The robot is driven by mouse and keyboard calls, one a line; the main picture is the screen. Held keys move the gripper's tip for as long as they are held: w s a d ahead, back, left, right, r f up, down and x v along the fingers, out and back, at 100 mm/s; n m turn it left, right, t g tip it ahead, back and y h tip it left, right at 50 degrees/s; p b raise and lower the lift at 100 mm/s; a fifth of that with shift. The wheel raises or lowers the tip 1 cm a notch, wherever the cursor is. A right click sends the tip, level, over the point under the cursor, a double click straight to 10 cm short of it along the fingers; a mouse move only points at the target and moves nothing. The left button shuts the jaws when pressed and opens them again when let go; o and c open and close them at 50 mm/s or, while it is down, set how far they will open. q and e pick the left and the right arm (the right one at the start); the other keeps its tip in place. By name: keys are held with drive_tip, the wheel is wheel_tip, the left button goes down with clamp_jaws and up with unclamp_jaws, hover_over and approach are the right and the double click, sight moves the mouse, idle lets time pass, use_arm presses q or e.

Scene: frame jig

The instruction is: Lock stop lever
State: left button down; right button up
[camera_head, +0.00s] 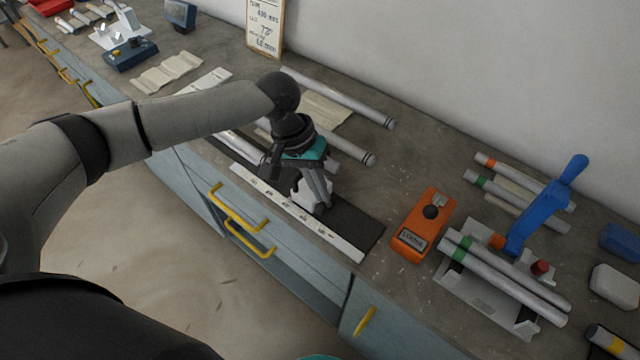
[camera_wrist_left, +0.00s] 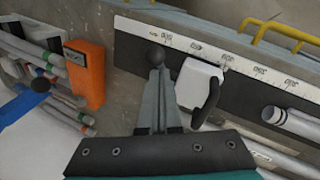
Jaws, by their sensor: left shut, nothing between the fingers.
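My left gripper (camera_head: 322,207) is shut with nothing between its fingers, low over the white scale on the bench. In the left wrist view its closed fingers (camera_wrist_left: 158,75) lie beside the white stop block (camera_wrist_left: 194,82). A black curved lever (camera_wrist_left: 207,103) is on the block's side. In the head view the stop block (camera_head: 320,187) is mostly hidden behind the fingers. My right gripper is not in view.
The white scale (camera_head: 300,215) runs along the bench's front edge by a dark strip (camera_head: 358,224). An orange box (camera_head: 422,225) with a black knob stands to the right. A blue-handled tool (camera_head: 540,215) and several tubes are beyond it. More tubes lie behind my gripper.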

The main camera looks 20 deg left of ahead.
use_arm(q)
drive_tip(key=shift+s+a+p, duration=0.1)
drive_tip(key=shift+s+p, duration=0.05)
drive_tip(key=shift+p, duration=0.2)
drive_tip(key=shift+t, duration=0.3)
drive_tip(key=shift+s+f+h+p, duration=0.15)
drive_tip(key=shift+s+h+p, duration=0.15)
drive_tip(key=shift+p, duration=0.25)
drive_tip(key=shift+s+a+f+t+p, duration=0.25)
drive_tip(key=shift+s+t+p, duration=0.25)
drive_tip(key=shift+t+p, duration=0.35)
drive_tip(key=t, duration=0.1)
drive_tip(key=s+f+m+t+h+p, duration=0.1)
drive_tip(key=shift+s+a+f+t+h, duration=0.15)
drive_tip(key=shift+s+a+t+h, duration=0.1)
drive_tip(key=shift+t+h, duration=0.1)
drive_tip(key=shift+f+p, duration=0.15)
drive_tip(key=shift+p, duration=0.15)
drive_tip(key=shift+s+f, duration=0.1)
drive_tip(key=shift+f, duration=0.1)
